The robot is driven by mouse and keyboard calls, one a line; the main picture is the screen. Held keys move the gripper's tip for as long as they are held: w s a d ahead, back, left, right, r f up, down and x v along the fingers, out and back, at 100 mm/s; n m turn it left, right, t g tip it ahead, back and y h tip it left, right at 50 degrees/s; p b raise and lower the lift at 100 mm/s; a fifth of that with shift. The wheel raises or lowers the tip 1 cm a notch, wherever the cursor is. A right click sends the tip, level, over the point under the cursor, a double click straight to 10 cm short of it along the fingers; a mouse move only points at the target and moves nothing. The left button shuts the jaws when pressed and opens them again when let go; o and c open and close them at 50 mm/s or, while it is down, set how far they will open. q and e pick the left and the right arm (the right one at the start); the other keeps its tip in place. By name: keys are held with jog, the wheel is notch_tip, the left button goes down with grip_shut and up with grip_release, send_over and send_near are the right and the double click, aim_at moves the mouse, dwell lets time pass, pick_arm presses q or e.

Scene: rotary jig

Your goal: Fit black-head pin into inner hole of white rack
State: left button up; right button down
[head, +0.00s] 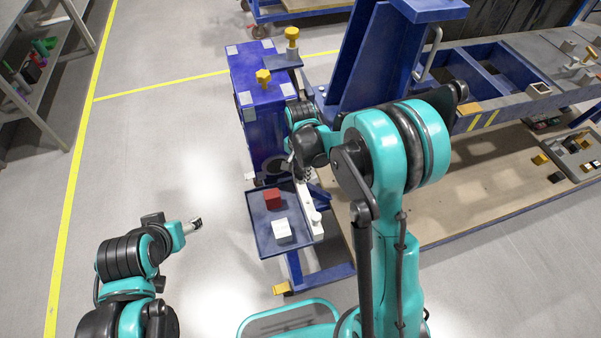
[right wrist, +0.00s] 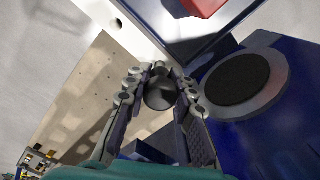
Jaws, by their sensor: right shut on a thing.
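My right gripper (right wrist: 160,82) is shut around the black-head pin (right wrist: 160,93). The round black head shows between the two fingers, and the pin's shaft is hidden. In the head view, my right gripper (head: 302,172) is partly hidden by its arm, at the far end of the white rack (head: 309,208). The rack runs along the right edge of a blue tray. In the right wrist view, the rack (right wrist: 142,28) lies beyond the fingertips, and one dark hole shows in it. My left gripper (head: 195,224) is left of the tray, over bare floor; its opening is too small to judge.
The blue tray (head: 262,236) carries a red block (head: 272,199) and a white block (head: 282,231). A blue cabinet (head: 262,110) with yellow knobs stands behind it. A dark round pad (right wrist: 237,78) lies right of my right gripper. A blue workbench fills the right side.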

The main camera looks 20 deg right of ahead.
jog(key=shift+f+b, duration=0.9)
jog(key=shift+f, duration=0.2)
jog(key=c, duration=1.2)
grip_release()
notch_tip(320, 180, up, 12)
jog(key=shift+s+r, duration=0.1)
jog(key=shift+s, duration=0.05)
jog(key=s+d+r+n+t, duration=0.1)
jog(key=s+n+t, duration=0.1)
jog(key=s, duration=0.3)
jog(key=s+r+n+t, duration=0.1)
jog(key=s+n+t, duration=0.1)
jog(key=s+n, duration=0.3)
jog(key=s+d+r+n+t, duration=0.1)
jog(key=s+r+n+t, duration=0.1)
jog(key=s, duration=0.4)
jog(key=shift+s+d+n+t, duration=0.35)
jog(key=shift+n+t, duration=0.15)
jog(key=shift+n, duration=0.5)
